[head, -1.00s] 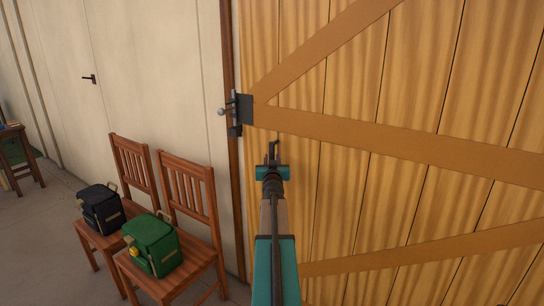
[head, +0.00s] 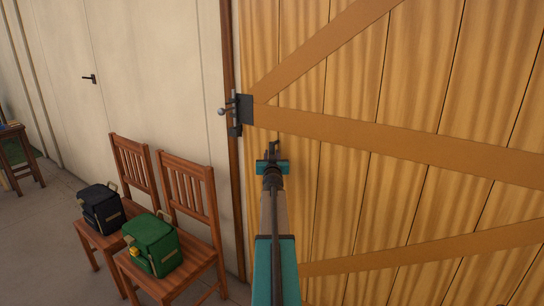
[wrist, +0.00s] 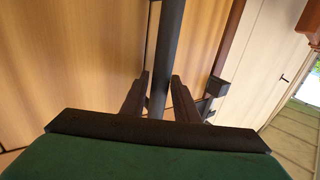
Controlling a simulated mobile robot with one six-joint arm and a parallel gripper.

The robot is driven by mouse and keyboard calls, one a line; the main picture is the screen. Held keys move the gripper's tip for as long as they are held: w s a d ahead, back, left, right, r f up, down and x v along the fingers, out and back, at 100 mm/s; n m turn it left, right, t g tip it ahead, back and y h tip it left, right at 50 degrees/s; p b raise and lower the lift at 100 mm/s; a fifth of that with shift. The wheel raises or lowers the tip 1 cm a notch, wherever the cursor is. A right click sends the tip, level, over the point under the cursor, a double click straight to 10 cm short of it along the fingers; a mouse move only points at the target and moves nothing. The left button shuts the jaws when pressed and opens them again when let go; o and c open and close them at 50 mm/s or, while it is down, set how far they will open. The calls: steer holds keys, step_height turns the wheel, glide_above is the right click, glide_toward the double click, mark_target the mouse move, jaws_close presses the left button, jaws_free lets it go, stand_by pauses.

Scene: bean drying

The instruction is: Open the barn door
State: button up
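The barn door (head: 400,95) is tan planks with brown cross braces; it looks closed against its frame. A dark metal latch (head: 236,113) with a round knob sits at its left edge; a dark fitting at that edge shows in the wrist view (wrist: 216,87). A dark upright bar handle (wrist: 166,50) is on the door, right of and below the latch in the head view, mostly hidden there by my gripper (head: 272,152). In the wrist view the bar passes between the two fingers (wrist: 160,85). They stand apart with narrow gaps beside the bar.
Two wooden chairs (head: 186,183) stand left of the door by the pale wall. One holds a green bag (head: 152,247), the other a dark bag (head: 101,209). A wooden stool (head: 20,160) is at the far left. Some floor (head: 40,240) is clear.

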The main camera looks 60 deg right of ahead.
jaws_close()
steer(key=shift+s+a+f+b, duration=0.15)
steer(key=shift+f+b, duration=0.05)
steer(key=shift+b, duration=0.5)
